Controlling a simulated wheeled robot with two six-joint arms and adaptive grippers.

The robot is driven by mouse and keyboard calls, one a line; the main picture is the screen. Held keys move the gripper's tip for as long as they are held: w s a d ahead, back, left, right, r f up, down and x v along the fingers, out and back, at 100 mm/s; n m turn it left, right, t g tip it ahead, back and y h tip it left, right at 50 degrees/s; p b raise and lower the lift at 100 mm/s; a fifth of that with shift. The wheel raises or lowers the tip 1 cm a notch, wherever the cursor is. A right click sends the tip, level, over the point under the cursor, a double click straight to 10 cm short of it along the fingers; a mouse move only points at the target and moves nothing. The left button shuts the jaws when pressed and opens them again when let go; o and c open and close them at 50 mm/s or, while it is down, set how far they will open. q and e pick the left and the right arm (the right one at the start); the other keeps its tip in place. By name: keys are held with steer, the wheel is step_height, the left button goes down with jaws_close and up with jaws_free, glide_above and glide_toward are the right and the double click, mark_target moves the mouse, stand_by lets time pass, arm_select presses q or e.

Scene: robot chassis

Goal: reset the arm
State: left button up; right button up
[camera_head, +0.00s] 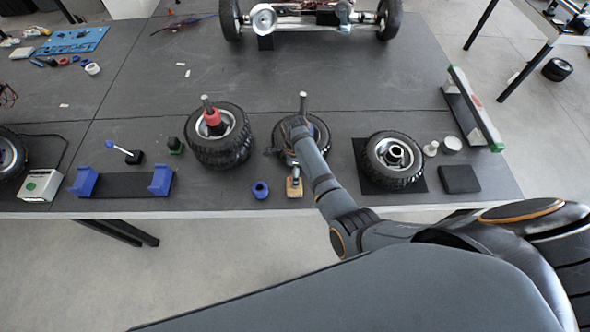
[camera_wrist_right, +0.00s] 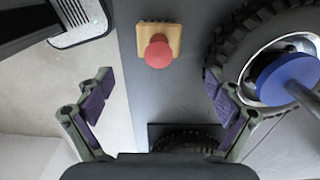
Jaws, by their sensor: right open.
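My right arm reaches in from the right in the head view. Its gripper (camera_head: 285,155) is above the front of the middle wheel (camera_head: 319,135) and is largely hidden by my own wrist. In the right wrist view the right gripper (camera_wrist_right: 157,80) is open, with its purple-padded fingers wide apart and nothing between them. The middle wheel (camera_wrist_right: 237,52), with a blue disc (camera_wrist_right: 287,78) and a rod at its hub, lies beside the right-hand finger in that view. My left gripper is not in view.
A red knob on a wooden base (camera_wrist_right: 157,50) is close to the gripper. A wheel with a red collar (camera_head: 220,148) stands left, another wheel (camera_head: 393,160) right. A blue ring (camera_head: 261,190) lies near the table's front edge. A chassis (camera_head: 310,14) stands at the back.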

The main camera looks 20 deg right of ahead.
steer(key=s+d+r+n+t, duration=0.1)
steer(key=s+d+r+n, duration=0.2)
steer(key=s+d+n, duration=0.3)
steer(key=s+d+r+n+t, duration=0.1)
steer(key=s+d+r+n, duration=0.25)
steer(key=s+n, duration=0.45)
steer(key=s+r+n+t+h, duration=0.1)
steer(key=s+r+n+t, duration=0.1)
steer(key=s+r+n, duration=0.45)
steer(key=s+d+f+n+g+b, duration=0.2)
steer(key=f+b, duration=0.6)
steer(key=f, duration=2.9)
steer(key=s+d+f+b, duration=0.1)
steer(key=s+f+b, duration=0.4)
steer(key=s+f, duration=1.3)
steer(key=shift+d+m+g, duration=0.3)
steer(key=shift+m+g, duration=0.1)
steer(key=shift+m, duration=0.05)
